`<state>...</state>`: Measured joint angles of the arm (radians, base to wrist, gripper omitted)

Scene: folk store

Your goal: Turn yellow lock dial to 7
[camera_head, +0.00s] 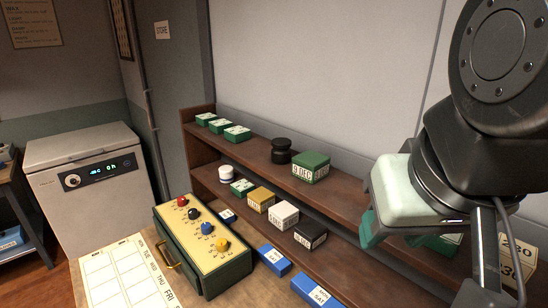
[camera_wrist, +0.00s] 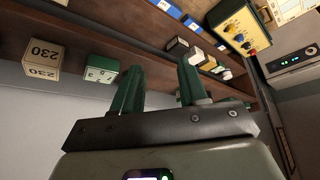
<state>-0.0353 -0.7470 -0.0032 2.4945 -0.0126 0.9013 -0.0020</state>
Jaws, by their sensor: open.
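The green lock box (camera_head: 200,262) with a cream top stands on the table in the head view. Its dials form a row: red, black, blue and, at the near end, the yellow dial (camera_head: 222,244). Small marks ring each dial, too small to read. The lock box (camera_wrist: 236,20) also shows, upside down, at the upper right of the wrist view. My gripper (camera_head: 385,232) is at the right of the head view, in front of the shelves and well away from the box. In the wrist view its green fingers (camera_wrist: 160,82) are apart with nothing between them.
Blue boxes (camera_head: 273,259) lie right of the lock box. A calendar sheet (camera_head: 115,280) lies at its left. A grey cabinet (camera_head: 90,175) stands behind.

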